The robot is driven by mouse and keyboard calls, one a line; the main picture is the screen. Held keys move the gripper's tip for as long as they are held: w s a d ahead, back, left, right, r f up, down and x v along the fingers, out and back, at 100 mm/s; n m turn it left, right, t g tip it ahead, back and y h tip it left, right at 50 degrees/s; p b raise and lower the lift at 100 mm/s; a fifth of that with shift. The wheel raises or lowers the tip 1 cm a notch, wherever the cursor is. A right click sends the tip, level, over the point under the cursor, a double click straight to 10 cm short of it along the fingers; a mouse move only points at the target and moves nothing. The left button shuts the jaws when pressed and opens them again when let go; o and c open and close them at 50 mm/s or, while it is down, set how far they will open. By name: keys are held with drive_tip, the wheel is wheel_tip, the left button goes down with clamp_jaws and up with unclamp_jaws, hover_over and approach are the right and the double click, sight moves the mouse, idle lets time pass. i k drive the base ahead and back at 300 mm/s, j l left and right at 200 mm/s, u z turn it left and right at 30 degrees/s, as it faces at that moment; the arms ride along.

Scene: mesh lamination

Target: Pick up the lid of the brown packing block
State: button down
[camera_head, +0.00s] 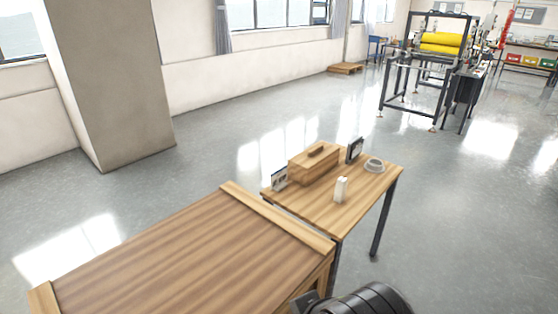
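The brown packing block (313,170) is a wooden box standing on a small wooden table. Its lid (326,149) lies on top and carries a raised bar-like handle (317,151). The lid looks seated on the block; at this size I cannot make out the seam clearly. Dark rounded parts of my own arm show at the bottom edge of the picture. No gripper fingers can be made out there, and the block stands well away from these parts, with nothing touching the lid.
The small table (352,206) also holds a framed card (279,178), a dark upright frame (355,150), a white upright item (341,189) and a grey round dish (374,164). A large wooden bench (185,255) stands in front left. A pillar (112,80) and yellow-roller machine (441,43) stand farther off.

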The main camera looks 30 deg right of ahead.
sight(341, 185)
drive_tip(key=z, duration=1.2)
drive_tip(key=i+l+u, duration=0.1)
drive_tip(key=l+u, duration=1.25)
drive_tip(key=i+l+u, duration=0.1)
drive_tip(key=l+u, duration=1.25)
drive_tip(key=k+l+u, duration=0.15)
drive_tip(key=l+u, duration=0.3)
drive_tip(key=k+l+u, duration=0.2)
drive_tip(key=l+u, duration=0.2)
drive_tip(key=l, duration=0.15)
drive_tip(key=k+l+u, duration=0.25)
drive_tip(key=u, duration=0.2)
drive_tip(key=l+u, duration=0.35)
drive_tip(key=k+l+u, duration=0.15)
drive_tip(key=l+u, duration=0.25)
drive_tip(key=k+l+u, duration=0.15)
drive_tip(key=l+u, duration=0.2)
